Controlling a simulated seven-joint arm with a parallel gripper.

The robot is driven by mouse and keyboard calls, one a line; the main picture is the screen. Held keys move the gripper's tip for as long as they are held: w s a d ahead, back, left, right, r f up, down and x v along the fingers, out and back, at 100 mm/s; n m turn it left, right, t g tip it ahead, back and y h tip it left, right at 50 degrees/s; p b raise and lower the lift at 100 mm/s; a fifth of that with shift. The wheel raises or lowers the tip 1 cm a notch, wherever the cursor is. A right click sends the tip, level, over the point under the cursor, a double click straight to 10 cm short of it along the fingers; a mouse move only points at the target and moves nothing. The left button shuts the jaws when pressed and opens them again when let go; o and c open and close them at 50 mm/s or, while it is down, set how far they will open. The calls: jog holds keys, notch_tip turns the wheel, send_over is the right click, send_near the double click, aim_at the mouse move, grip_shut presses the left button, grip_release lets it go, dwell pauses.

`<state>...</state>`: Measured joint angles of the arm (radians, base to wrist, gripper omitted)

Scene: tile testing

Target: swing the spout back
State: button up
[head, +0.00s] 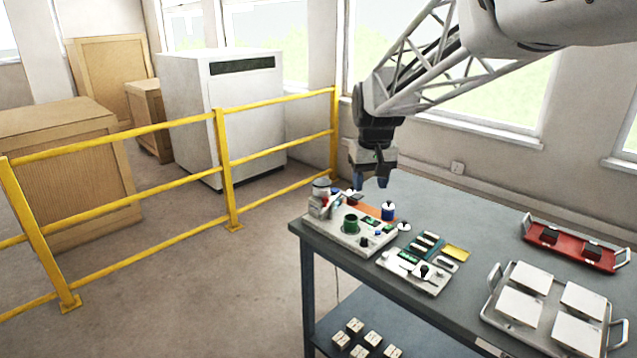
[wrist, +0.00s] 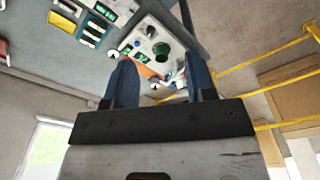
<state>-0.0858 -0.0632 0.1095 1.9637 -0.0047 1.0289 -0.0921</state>
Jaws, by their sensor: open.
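My gripper (head: 370,183) hangs above the back left of the table, fingers pointing down, open and apart from the things below. Its two blue fingers also show in the wrist view (wrist: 160,64), with nothing held between them. Below it stands a light test station (head: 345,233) with a green round cup (head: 351,223), a dark knob and small displays. A white and red upright unit (head: 320,198) is at its left end. I cannot tell which small part is the spout. In the wrist view the green cup (wrist: 161,49) shows between the fingers, and the station's lower end is partly hidden.
A blue container (head: 388,211) and an orange strip (head: 372,208) lie close by. A second panel (head: 415,272) is to the right, then a tray of white tiles (head: 487,308) and a red tray (head: 530,252). Yellow railing (head: 225,165) stands left of the table.

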jog(key=w+a+f+n, duration=0.1)
jog(key=w+a+f, duration=0.1)
jog(key=w, duration=0.5)
jog(key=w+a+f, duration=0.3)
jog(key=w, duration=0.5)
jog(key=g, duration=0.1)
send_near(326, 205)
jog(key=shift+w+a+r+n, duration=0.1)
jog(key=shift+w+r+n, duration=0.25)
jog(key=shift+w+n, duration=0.1)
jog(key=shift+f, duration=0.1)
jog(key=shift+f, duration=3.85)
grip_shut()
